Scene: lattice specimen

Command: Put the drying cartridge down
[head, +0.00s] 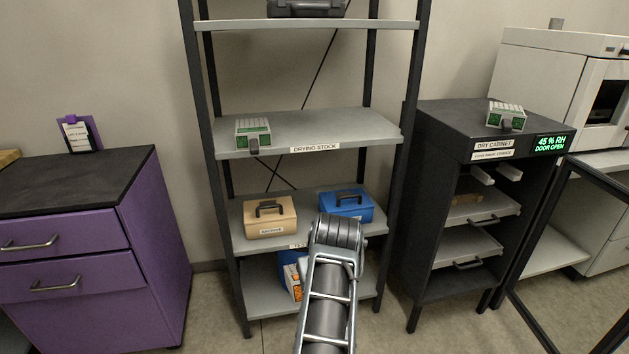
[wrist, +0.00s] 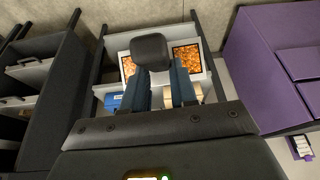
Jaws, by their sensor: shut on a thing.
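My gripper (wrist: 161,74) is shut on the dark handle (wrist: 150,50) of a white drying cartridge (wrist: 188,56) with orange windows, in the wrist view. The cartridge shows beyond the fingers, in front of the shelving. In the head view my arm hides the gripper and most of the held cartridge. A white and orange patch left of my arm appears to be part of it. A green-windowed cartridge (head: 253,133) stands at the left of the drying stock shelf (head: 335,130). Another green-windowed cartridge (head: 507,115) stands on top of the dry cabinet (head: 440,115).
A tan case (head: 270,218) and a blue case (head: 346,205) stand on the shelf below. The dry cabinet's door (head: 548,215) hangs open at right. A purple drawer unit (head: 150,240) stands at left. The drying stock shelf is bare right of its cartridge.

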